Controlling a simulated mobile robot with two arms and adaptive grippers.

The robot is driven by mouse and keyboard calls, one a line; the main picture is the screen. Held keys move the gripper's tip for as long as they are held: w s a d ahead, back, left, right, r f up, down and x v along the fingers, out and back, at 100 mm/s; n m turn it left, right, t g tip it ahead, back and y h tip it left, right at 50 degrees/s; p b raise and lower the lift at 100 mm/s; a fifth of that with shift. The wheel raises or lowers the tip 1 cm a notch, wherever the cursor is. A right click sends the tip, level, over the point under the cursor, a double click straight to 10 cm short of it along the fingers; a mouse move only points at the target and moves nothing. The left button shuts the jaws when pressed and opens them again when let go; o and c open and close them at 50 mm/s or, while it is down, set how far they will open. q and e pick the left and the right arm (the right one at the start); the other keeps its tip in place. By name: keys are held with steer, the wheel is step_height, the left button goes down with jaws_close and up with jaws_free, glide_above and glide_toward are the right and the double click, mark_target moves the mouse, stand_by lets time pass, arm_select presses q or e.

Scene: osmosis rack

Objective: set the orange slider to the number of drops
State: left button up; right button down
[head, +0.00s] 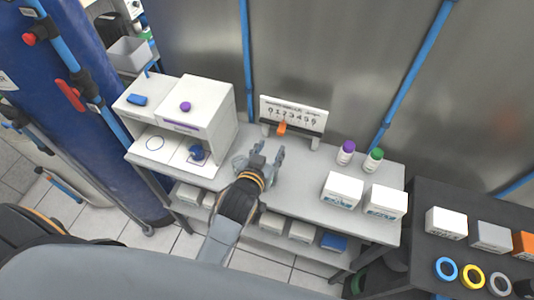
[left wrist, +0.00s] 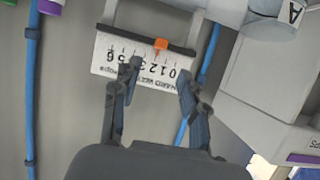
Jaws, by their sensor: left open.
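The orange slider (head: 282,128) sits on the dark rail under a white number scale (head: 291,108) on a stand at the back of the bench. In the left wrist view the orange slider (left wrist: 161,44) and the scale (left wrist: 102,55) appear upside down. The slider is at the low-number end, around 1 or 2; I cannot tell exactly. My left gripper (head: 267,153) is open and empty, in front of the scale and apart from the slider. In the left wrist view its fingers (left wrist: 159,74) are spread across the scale. I cannot make out any drops.
A white box device (head: 208,102) with a purple button and a blue piece in its bay stands left. Purple-capped (head: 346,153) and green-capped (head: 373,160) bottles and two white boxes stand right. A metal wall (head: 330,55) with blue pipes is behind the bench.

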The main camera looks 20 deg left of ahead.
arm_select(q)
steer(key=shift+v, duration=1.2)
steer(key=s+a+f+m+g, duration=0.1)
steer(key=s+a+f+g, duration=0.15)
steer(key=s, duration=0.45)
steer(key=s+a+f+g, duration=0.1)
steer(key=s+a+g, duration=0.25)
steer(key=s, duration=0.35)
steer(key=s+a+f+m+g, duration=0.1)
steer(key=s+a+g, duration=0.1)
steer(key=s+g, duration=0.35)
step_height(320, 180, down, 31)
steer(key=s+b, duration=0.2)
steer(key=b, duration=0.2)
steer(key=s+a+f+g+b, duration=0.1)
steer(key=s+a+f+b, duration=0.1)
steer(key=s+f, duration=1.5)
steer(key=shift+a+f+b, duration=0.2)
steer(key=shift+f+b, duration=0.25)
steer(key=shift+f, duration=0.45)
